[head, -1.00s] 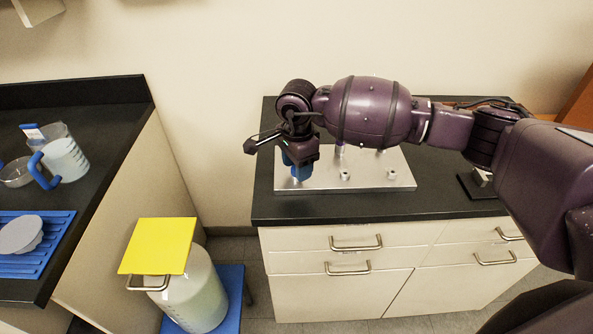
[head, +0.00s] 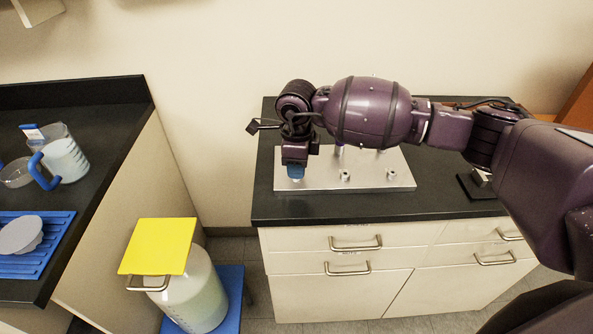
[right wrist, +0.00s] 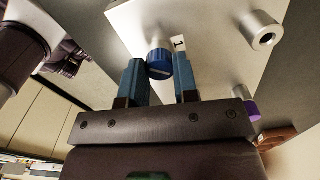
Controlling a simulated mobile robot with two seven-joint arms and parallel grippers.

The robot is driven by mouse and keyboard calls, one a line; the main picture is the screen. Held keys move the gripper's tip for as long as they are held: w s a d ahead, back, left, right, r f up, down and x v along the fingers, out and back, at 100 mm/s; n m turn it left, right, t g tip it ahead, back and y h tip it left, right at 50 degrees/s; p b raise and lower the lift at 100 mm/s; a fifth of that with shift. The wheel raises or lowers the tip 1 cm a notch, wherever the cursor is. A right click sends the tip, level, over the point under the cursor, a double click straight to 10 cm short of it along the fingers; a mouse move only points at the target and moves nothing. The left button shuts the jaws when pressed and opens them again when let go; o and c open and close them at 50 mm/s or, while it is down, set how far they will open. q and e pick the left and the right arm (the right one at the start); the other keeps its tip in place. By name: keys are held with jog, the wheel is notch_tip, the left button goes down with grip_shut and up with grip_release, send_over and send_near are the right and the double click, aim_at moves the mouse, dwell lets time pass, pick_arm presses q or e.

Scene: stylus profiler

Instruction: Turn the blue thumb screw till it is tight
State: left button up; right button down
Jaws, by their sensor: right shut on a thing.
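The blue thumb screw (right wrist: 159,65) sits on a metal post on the silver plate (right wrist: 205,20) in the right wrist view, next to a small label with a "1". My right gripper (right wrist: 160,70) is shut on the screw, with one blue finger on each side of it. In the head view my right gripper (head: 296,172) points down at the left end of the silver plate (head: 375,183). The screw is hidden there by the gripper. My left gripper is not in view.
The plate lies on a black-topped cabinet (head: 440,200) and bears other metal posts (head: 345,175). A purple knob (right wrist: 253,110) shows in the right wrist view.

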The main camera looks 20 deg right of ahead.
jog(key=m, duration=1.5)
jog(key=shift+m, duration=0.3)
jog(key=m, duration=0.5)
jog(key=shift+m, duration=0.3)
jog(key=m, duration=0.7)
jog(key=shift+m, duration=0.4)
jog(key=c, duration=1.1)
grip_release()
jog(key=shift+r, duration=0.1)
